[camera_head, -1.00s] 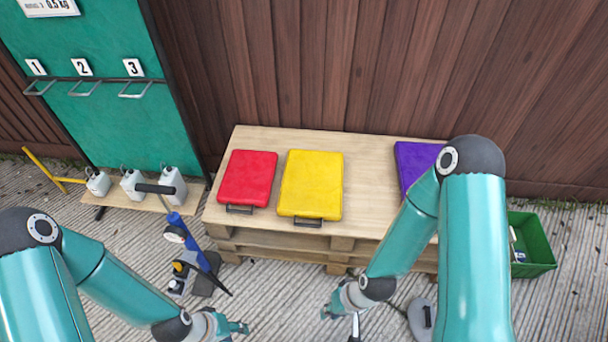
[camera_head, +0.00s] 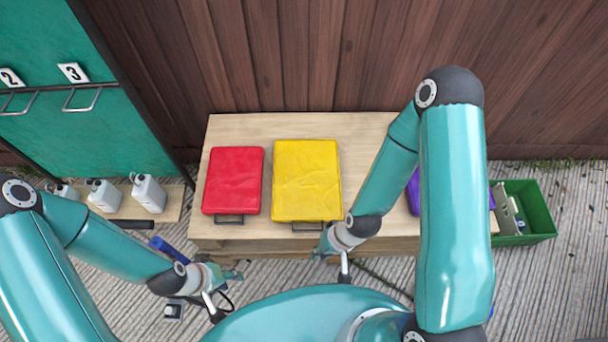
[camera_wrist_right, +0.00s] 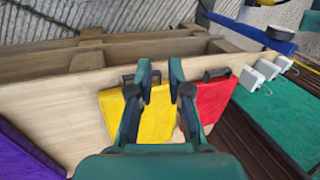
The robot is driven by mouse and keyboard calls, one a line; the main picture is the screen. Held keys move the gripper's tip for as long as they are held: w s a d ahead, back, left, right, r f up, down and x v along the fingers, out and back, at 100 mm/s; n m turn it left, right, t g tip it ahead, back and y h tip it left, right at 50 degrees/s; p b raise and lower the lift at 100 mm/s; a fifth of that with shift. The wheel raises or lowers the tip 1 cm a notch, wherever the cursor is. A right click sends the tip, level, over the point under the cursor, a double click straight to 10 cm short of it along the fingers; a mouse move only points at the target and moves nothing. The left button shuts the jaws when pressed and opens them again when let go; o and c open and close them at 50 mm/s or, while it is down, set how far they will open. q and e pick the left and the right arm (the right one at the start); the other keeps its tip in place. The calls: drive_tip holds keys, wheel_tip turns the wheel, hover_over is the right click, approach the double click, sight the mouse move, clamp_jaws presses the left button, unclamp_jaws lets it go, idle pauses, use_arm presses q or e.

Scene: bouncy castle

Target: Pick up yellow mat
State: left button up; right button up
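The yellow mat (camera_head: 306,180) lies flat on the pallet table, its dark handle (camera_head: 316,227) at the near edge. My right gripper (camera_head: 326,246) is just in front of that edge, close to the handle. In the right wrist view the right gripper (camera_wrist_right: 161,72) has its fingers apart, with nothing held between them. The yellow mat (camera_wrist_right: 158,118) shows beyond and between the fingers, and its handle is partly covered by a finger. I cannot tell whether they touch. My left gripper (camera_head: 232,276) hangs in front of the table, below the red mat; its finger opening is unclear.
The red mat (camera_head: 233,180) lies left of the yellow one with a narrow gap. A purple mat (camera_head: 413,192) is partly hidden behind my right arm. A green crate (camera_head: 535,215) stands right of the table (camera_head: 270,127). White jugs (camera_head: 148,193) stand at left.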

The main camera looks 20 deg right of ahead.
drive_tip(key=w+d+f+m+b, duration=0.2)
drive_tip(key=w+d+m+b, duration=0.3)
drive_tip(key=m, duration=0.5)
drive_tip(key=w+d+f+m+b, duration=0.2)
drive_tip(key=w+f+m+b, duration=0.15)
drive_tip(key=w+m, duration=0.45)
drive_tip(key=shift+m+t, duration=0.3)
drive_tip(key=shift+m, duration=0.3)
drive_tip(key=b+x, duration=0.2)
drive_tip(key=x, duration=0.1)
drive_tip(key=b+x, duration=0.5)
drive_tip(key=x, duration=0.2)
drive_tip(key=shift+s+a+r+b, duration=0.1)
drive_tip(key=shift+s+a+b, duration=0.25)
drive_tip(key=shift+s, duration=0.05)
drive_tip(key=b+x, duration=0.4)
drive_tip(key=shift+s+f, duration=0.2)
drive_tip(key=shift+f, duration=0.05)
drive_tip(key=shift+w+a+f+b, duration=0.15)
drive_tip(key=shift+f+b, duration=0.1)
drive_tip(key=shift+b, duration=0.15)
clamp_jaws()
